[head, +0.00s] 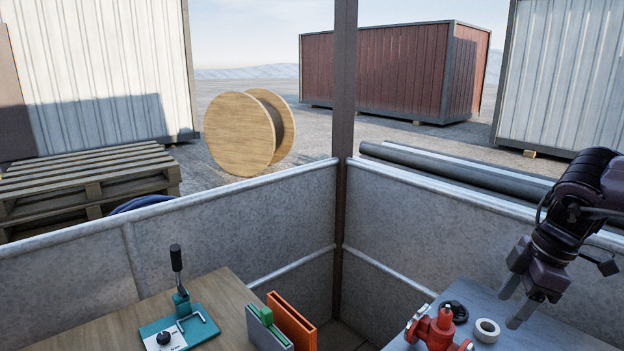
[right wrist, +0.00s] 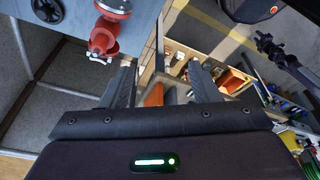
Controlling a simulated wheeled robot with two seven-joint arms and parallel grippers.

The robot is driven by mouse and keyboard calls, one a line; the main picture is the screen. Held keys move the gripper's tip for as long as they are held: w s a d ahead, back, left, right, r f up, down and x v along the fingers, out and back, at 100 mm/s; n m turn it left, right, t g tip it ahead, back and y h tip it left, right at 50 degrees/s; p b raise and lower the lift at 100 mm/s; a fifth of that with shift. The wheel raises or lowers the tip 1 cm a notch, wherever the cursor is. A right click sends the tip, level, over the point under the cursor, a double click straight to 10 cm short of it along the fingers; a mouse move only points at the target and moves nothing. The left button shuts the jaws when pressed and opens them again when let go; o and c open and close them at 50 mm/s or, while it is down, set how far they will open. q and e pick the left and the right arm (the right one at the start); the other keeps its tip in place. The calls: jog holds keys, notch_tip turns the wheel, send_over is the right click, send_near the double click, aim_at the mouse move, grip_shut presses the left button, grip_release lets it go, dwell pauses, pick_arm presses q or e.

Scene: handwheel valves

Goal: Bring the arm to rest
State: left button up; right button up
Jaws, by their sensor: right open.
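My right gripper (head: 511,306) hangs in the air above the grey-blue bench at the right of the head view. Its two fingers are apart, with nothing between them; they also show in the right wrist view (right wrist: 162,70). A red valve body (head: 438,330) stands on the bench, to the left of the gripper and apart from it. It also shows at the top of the right wrist view (right wrist: 103,42). A black handwheel (head: 456,311) is by the valve; it also shows in the right wrist view (right wrist: 47,10). My left gripper is not seen in the head view.
A white ring (head: 487,331) lies on the grey-blue bench (head: 520,338). A wooden bench (head: 110,332) at left carries a teal lever device (head: 180,322) and orange and grey holders (head: 293,322). Metal walls (head: 235,235) and a brown post (head: 344,120) stand behind.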

jog(key=s+d+f+m+t, duration=0.1)
jog(key=s+f+t, duration=0.2)
jog(key=f, duration=0.9)
jog(key=s+d+f+m+t, duration=0.15)
jog(key=f+t, duration=0.25)
jog(key=f, duration=0.8)
jog(key=s+a+r+m+g+h, duration=0.1)
jog(key=s+a+m+g+h, duration=0.3)
jog(key=s+a+m, duration=0.95)
jog(key=s+a+f+n+g+y+b, duration=0.1)
jog(key=s+a+f+n+b, duration=0.1)
jog(key=f, duration=1.5)
jog(key=s+a+f+n+g+b, duration=0.1)
jog(key=s+a+f+n+b, duration=0.15)
jog(key=f, duration=1.45)
pick_arm(q)
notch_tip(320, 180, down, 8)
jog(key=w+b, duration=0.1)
jog(key=b, duration=0.2)
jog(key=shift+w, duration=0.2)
pick_arm(e)
jog(key=s+d+f+g, duration=0.1)
jog(key=s+d+f, duration=0.2)
jog(key=s+f, duration=1.6)
notch_tip(320, 180, down, 3)
jog(key=shift+d, duration=0.1)
